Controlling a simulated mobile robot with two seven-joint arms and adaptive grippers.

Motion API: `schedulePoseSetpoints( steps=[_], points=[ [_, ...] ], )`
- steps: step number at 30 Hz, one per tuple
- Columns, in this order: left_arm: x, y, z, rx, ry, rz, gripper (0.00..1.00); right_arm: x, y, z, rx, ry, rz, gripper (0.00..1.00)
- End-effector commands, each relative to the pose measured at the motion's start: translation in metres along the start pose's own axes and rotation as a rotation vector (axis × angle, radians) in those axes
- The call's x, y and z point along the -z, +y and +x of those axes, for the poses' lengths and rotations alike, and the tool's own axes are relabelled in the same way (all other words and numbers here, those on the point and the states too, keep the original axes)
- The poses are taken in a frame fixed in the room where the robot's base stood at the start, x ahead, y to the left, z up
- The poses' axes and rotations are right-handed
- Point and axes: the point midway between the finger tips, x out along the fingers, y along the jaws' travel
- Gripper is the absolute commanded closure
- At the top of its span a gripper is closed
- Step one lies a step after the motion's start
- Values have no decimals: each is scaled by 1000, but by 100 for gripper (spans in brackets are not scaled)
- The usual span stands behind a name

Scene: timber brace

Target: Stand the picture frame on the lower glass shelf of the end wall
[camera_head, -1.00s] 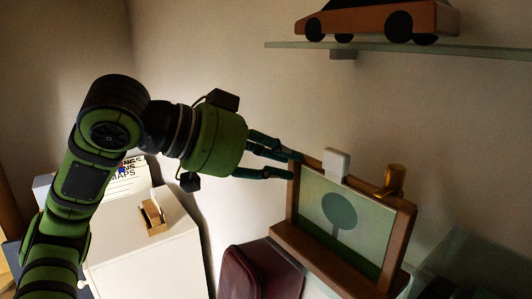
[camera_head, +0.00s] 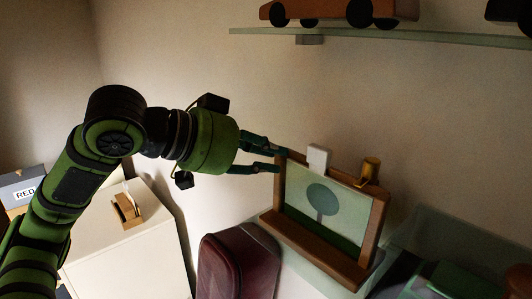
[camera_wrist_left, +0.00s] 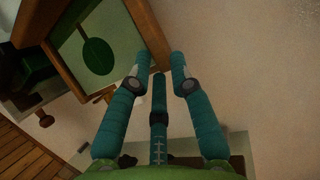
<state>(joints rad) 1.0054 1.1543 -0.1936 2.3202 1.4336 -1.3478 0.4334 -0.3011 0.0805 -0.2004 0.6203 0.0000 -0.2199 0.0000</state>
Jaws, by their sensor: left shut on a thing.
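The picture frame (camera_head: 328,249) has a brown wooden border around a picture of a round green tree; it is tilted in the head view. My left gripper (camera_head: 278,160) is shut on its upper left side edge. In the left wrist view the fingers (camera_wrist_left: 160,62) meet the frame's wooden edge (camera_wrist_left: 148,28). The lower glass shelf (camera_head: 432,232) is a pale translucent sheet at lower right, partly hidden by the frame. I cannot tell whether the frame touches it. My right gripper is not in view.
A toy car (camera_head: 335,12) stands on the upper glass shelf (camera_head: 420,38). A white block (camera_head: 318,158) and a brass-coloured cylinder (camera_head: 370,170) show at the frame's top. A maroon rounded object (camera_head: 238,265) is left of the frame. A white cabinet (camera_head: 150,245) stands farther left.

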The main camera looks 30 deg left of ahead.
Motion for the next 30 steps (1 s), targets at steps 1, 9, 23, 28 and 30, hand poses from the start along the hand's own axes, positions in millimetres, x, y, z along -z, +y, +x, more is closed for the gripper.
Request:
schedulePoseSetpoints(
  steps=[1, 9, 23, 28, 30],
  points=[
    [1, 0, -1, 1, 7, -1, 100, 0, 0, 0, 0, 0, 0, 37],
    [2, 0, -1, 1, 6, -1, 100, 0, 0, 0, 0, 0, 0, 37],
    [-3, 0, 1, 1, 6, -1, 100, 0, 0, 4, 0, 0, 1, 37],
    [-5, 0, 2, 1, 5, -1, 75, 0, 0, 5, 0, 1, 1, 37],
    [-5, 0, 2, 0, 4, 0, 51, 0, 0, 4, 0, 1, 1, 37]
  ],
)
